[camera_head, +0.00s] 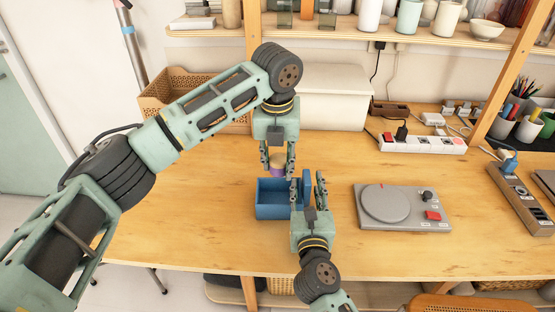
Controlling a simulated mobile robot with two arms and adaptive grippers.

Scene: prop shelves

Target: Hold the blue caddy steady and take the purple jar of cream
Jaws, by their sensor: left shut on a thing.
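The blue caddy (272,211) stands on the wooden table in front of me, with a raised blue part at its right end. The purple jar (277,171), with a tan top, is between the fingers of my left gripper (277,165), which is shut on it. The jar is at the caddy's back edge in the picture; I cannot tell whether it is clear of the caddy. My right gripper (308,186) comes from the front, its fingers apart on either side of the caddy's raised right part. Gaps seem to show between fingers and blue part.
A grey device with a round plate (403,208) lies right of the caddy. A power strip (424,143), a white box (334,96) and a perforated basket (160,96) stand behind. Table left of the caddy is clear.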

